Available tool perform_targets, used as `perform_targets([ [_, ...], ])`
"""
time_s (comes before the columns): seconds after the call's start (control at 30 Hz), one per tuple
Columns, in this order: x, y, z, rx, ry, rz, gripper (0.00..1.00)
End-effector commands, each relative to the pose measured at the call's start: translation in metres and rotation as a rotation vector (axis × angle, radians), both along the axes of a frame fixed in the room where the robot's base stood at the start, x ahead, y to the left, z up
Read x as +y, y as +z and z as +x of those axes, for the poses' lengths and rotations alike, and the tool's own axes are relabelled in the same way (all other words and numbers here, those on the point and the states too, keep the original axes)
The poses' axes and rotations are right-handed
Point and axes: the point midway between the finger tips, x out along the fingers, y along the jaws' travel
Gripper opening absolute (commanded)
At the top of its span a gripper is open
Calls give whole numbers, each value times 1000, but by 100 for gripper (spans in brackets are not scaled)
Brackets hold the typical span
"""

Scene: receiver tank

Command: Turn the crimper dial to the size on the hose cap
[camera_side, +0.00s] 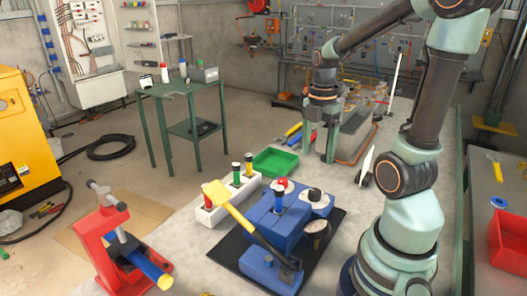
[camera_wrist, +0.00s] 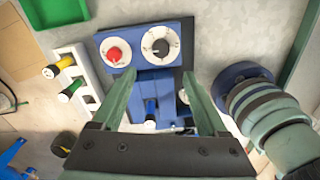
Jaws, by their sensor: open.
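The blue crimper (camera_side: 276,226) stands on a black mat, with a yellow lever (camera_side: 228,204) at its front. It carries two round white dials: one with a red knob (camera_wrist: 113,53) and one with a black knob (camera_wrist: 160,47). The black knob also shows in the side view (camera_side: 314,194). My gripper (camera_wrist: 158,77) is open and empty. In the side view it hangs behind and above the crimper, apart from the dials.
A white rack (camera_side: 226,202) with several capped pieces stands left of the crimper. A green tray (camera_side: 276,163) lies behind it. A red tool with a blue bar (camera_side: 120,245) is at front left. A round gauge (camera_side: 317,229) sits on the crimper's right side.

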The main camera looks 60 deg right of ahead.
Motion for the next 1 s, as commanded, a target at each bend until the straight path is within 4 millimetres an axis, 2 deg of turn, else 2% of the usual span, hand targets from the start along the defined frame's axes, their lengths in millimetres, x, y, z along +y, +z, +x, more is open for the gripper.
perform_targets([
  [0.17, -1, -12, -2, 7, 16, 6, 76],
  [0.5, 1, -75, -5, 8, 14, 7, 76],
  [0.7, 0, -104, -5, 6, 14, 5, 76],
  [1.0, 0, -121, -5, 2, 14, 3, 76],
])
